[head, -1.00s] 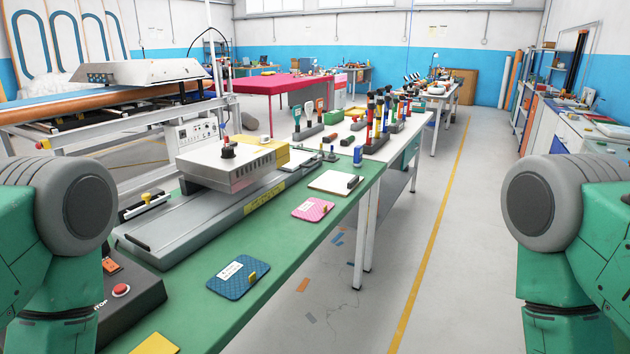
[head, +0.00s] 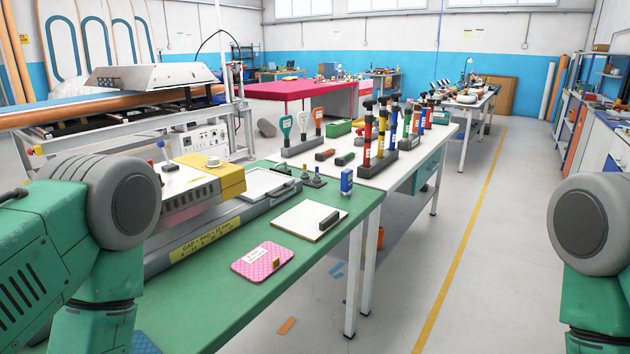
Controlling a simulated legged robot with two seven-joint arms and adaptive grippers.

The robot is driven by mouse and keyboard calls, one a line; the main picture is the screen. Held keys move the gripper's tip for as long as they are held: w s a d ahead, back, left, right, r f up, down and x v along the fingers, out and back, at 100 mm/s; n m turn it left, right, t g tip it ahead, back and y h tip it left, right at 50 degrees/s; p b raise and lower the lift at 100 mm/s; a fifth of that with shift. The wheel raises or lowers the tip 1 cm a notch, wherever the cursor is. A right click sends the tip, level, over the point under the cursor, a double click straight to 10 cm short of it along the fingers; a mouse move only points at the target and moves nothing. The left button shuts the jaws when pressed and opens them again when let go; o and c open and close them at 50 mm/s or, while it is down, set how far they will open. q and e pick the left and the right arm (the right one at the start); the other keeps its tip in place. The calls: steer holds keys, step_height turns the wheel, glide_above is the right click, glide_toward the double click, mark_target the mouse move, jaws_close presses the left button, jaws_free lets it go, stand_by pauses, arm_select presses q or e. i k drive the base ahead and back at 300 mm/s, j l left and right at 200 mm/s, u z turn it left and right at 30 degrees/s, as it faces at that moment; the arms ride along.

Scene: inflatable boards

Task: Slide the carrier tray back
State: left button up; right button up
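A flat pale tray with a grey rim (head: 293,190), which looks like the carrier tray, lies at the far end of a low grey bed (head: 228,224) on the green bench. A press head with a yellow end block (head: 231,183) and a white round knob (head: 213,162) stands over the bed, on the near side of the tray. My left arm comes in from the left and hides the near part of the bed and press. My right arm is at the right edge, over the floor. Neither gripper is in view; both arms run out of the picture.
The green bench top (head: 190,310) holds a pink pad (head: 262,261), a white board with a black handle (head: 309,220) and a blue stamp-like block (head: 346,182). A white table (head: 405,160) with tool racks adjoins behind. The floor to the right is clear.

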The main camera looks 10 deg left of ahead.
mark_target(261, 184)
steer(key=i+l+u, duration=0.15)
steer(key=i+l, duration=0.15)
steer(key=i+l+u, duration=0.35)
steer(key=i+l, duration=0.15)
steer(key=l, duration=0.2)
steer(key=i+l+u, duration=0.15)
steer(key=l, duration=0.25)
steer(key=i, duration=0.05)
